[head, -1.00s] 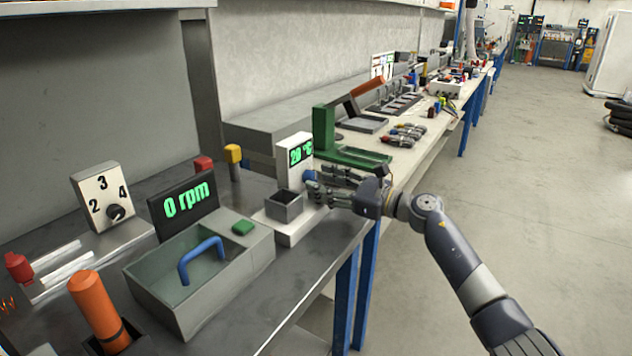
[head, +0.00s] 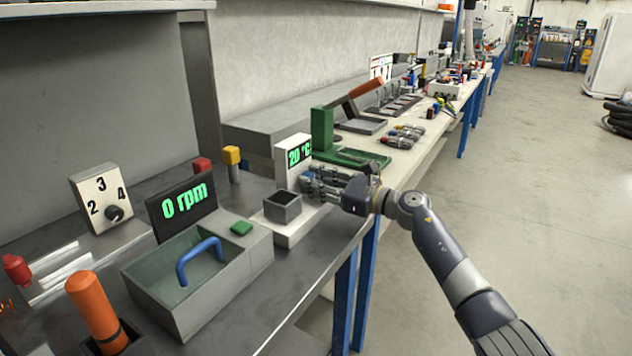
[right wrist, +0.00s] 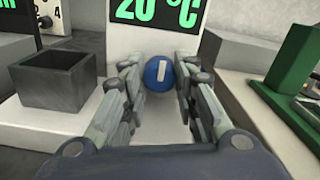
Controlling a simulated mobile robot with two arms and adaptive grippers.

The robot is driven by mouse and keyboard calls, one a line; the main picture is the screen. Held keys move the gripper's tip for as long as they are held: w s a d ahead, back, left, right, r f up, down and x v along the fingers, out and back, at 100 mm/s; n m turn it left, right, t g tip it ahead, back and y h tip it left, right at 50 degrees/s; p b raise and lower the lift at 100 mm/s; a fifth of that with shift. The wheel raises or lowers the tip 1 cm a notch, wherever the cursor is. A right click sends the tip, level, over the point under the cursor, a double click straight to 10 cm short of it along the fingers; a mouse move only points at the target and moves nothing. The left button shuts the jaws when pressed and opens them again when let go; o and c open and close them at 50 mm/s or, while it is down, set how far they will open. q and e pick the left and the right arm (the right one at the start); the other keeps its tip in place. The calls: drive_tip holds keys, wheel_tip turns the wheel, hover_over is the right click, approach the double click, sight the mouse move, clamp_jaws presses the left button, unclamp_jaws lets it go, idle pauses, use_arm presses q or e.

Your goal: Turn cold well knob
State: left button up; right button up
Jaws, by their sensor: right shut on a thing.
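The cold well is a white unit (head: 288,232) with an upright panel and a small grey square well (head: 283,208). Its green display (head: 300,154) reads 20 °C. The blue round knob (right wrist: 158,75) with a white, nearly upright mark sits on the panel below the display in the right wrist view. My right gripper (right wrist: 157,88) is shut on the knob, its fingers on the left and right sides of it. In the head view my right gripper (head: 309,183) covers the knob. My left gripper is not in view.
A green stand (head: 323,132) is close behind my gripper. Orange (head: 95,308) and yellow-topped (head: 233,160) items stand on the bench. The floor at right is open.

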drive_tip(key=shift+m, duration=0.3)
drive_tip(key=m+p, duration=0.2)
drive_tip(key=m, duration=0.3)
use_arm(q)
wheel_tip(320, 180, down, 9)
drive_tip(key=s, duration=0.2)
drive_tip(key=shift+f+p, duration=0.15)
drive_tip(key=shift+p, duration=0.2)
use_arm(e)
drive_tip(key=shift+m, duration=0.8)
drive_tip(key=o, duration=1.1)
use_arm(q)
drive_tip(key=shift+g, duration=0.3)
